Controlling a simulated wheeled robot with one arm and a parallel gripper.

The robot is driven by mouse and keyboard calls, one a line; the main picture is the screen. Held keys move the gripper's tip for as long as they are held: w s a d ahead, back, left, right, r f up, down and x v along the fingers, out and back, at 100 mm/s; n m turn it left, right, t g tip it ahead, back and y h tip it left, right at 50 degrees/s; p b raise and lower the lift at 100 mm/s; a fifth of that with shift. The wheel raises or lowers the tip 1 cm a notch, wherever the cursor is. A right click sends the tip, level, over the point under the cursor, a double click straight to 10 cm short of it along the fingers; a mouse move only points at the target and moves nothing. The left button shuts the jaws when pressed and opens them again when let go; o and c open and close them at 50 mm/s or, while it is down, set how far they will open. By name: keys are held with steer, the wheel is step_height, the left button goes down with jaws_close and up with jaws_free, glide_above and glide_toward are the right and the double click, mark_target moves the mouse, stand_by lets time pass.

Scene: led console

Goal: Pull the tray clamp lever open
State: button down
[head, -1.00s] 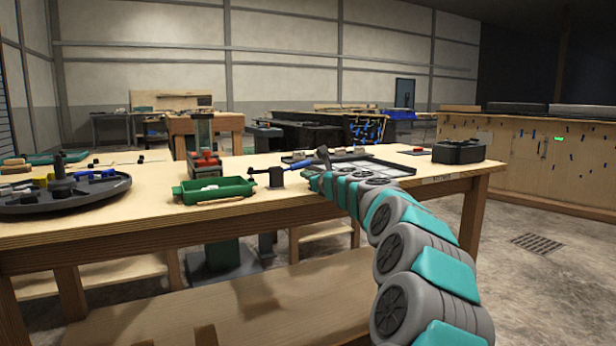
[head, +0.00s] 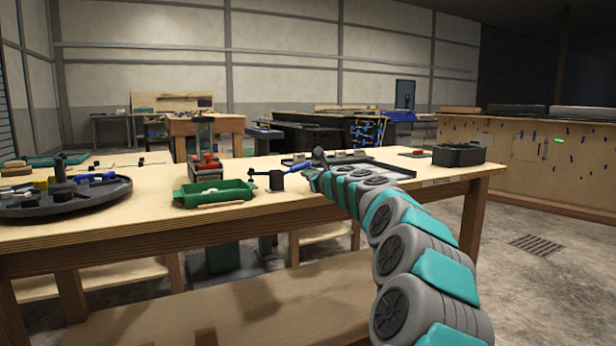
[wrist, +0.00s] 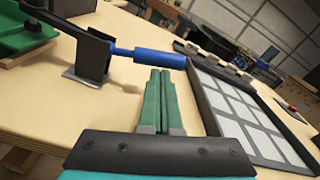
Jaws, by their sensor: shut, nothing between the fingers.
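The tray clamp (head: 277,181) is a dark bracket standing on the workbench, and it also shows at the upper left of the wrist view (wrist: 92,58). Its lever has a blue handle (wrist: 148,57) that lies low and nearly level, pointing right; it shows in the head view too (head: 299,166). The panel tray (wrist: 212,84) has a dark frame and pale squares, to the right of the handle. My gripper (wrist: 161,72) has its green fingers shut together and empty. The fingertips are just on the near side of the blue handle; whether they touch it I cannot tell.
A green bin (head: 181,197) stands left of the clamp. A dark round turntable (head: 110,205) with parts lies at the bench's left. A black box (head: 459,154) stands at the right end. Bare wood (wrist: 100,120) shows left of my fingers.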

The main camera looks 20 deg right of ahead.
steer(key=shift+a+r+n, duration=0.1)
steer(key=shift+r+n, duration=0.65)
steer(key=shift+n, duration=0.15)
steer(key=r+n, duration=0.1)
steer(key=a+r+n, duration=0.1)
steer(key=n, duration=0.1)
steer(key=shift+n+h, duration=0.3)
steer(key=shift+h, duration=0.1)
steer(key=n, duration=0.1)
steer(key=a+r+n, duration=0.1)
steer(key=n, duration=0.1)
steer(key=shift+a+r+b, duration=0.1)
steer(key=shift+r+b, duration=0.15)
steer(key=shift+b, duration=0.05)
steer(key=shift+s+a+r+n+t+b, duration=0.1)
steer(key=shift+a+r+n+b, duration=0.15)
steer(key=shift+n, duration=0.3)
steer(key=shift+w+a+r+n+t+b, duration=0.15)
steer(key=shift+a+n, duration=0.15)
steer(key=shift+n, duration=0.2)
steer(key=shift+s+a+r+n+t+b, duration=0.15)
steer(key=shift+a+r+n+b, duration=0.1)
steer(key=shift+n, duration=0.3)
steer(key=shift+s, duration=0.1)
